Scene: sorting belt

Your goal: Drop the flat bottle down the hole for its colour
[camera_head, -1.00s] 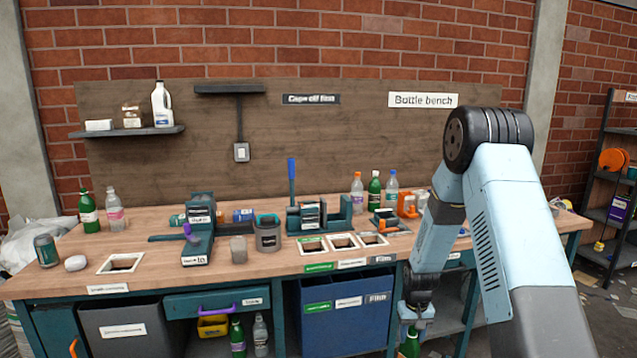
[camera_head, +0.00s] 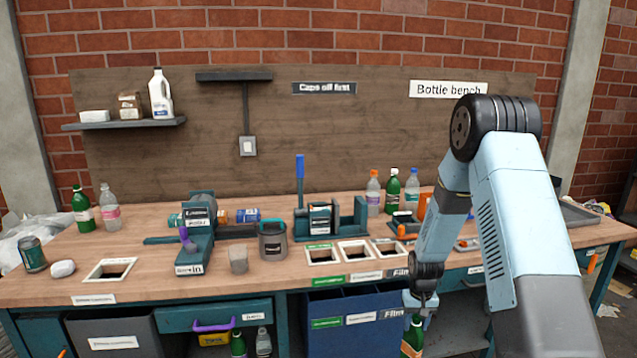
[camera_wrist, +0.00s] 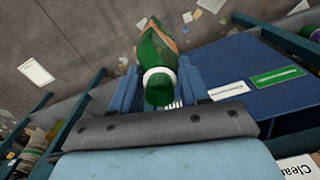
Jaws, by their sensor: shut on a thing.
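My gripper (camera_head: 420,304) hangs low in front of the bench, at the right of the blue bin, and is shut on a green bottle (camera_head: 412,338). In the wrist view the green bottle (camera_wrist: 156,57) sits between the fingers of my gripper (camera_wrist: 160,88), with a white ring at its neck end and a squashed-looking body pointing away. Three white-framed holes are in the bench top: the left hole (camera_head: 324,262) is behind a green label (camera_head: 329,281), the middle hole (camera_head: 360,259) behind a white label, the right hole (camera_head: 402,250) behind a "Film" label.
The blue bin (camera_head: 328,336) under the holes has green, white and "Film" labels. A press with a blue lever (camera_head: 300,182) stands behind the holes. Upright bottles (camera_head: 392,192) stand behind them to the right. A grey cup (camera_head: 273,243) stands at their left.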

